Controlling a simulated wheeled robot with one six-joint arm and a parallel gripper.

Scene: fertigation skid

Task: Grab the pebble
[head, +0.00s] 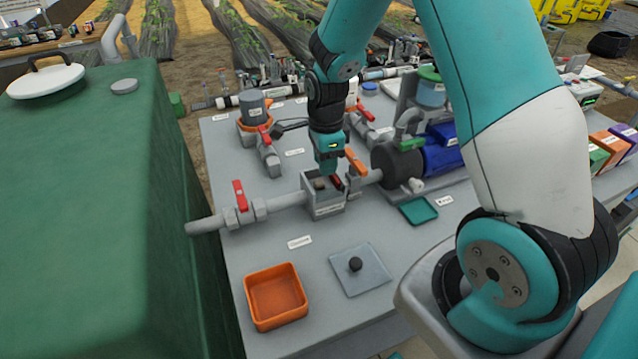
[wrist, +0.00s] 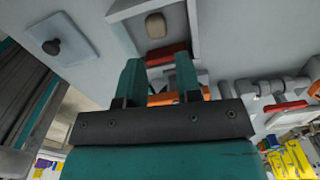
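The pebble (wrist: 156,25) is small, tan and rounded. It lies inside an open grey box (wrist: 122,10) set in the pipe line. In the head view the pebble (head: 319,184) shows at the left of the box (head: 325,211). My gripper (head: 331,172) is above the right part of the box, pointing down. In the wrist view my gripper (wrist: 160,65) has its two teal fingers apart with no object held between them. The pebble is beyond the fingertips and untouched. A dark red piece (wrist: 167,54) lies in the box beside the pebble, nearer the fingers.
A grey square lid with a black knob (head: 361,270) and an orange tray (head: 275,297) lie on the bench front. Red-handled valves (head: 240,198), an orange lever (head: 355,161) and a blue pump (head: 440,148) surround the box. A green tank (head: 110,210) stands left.

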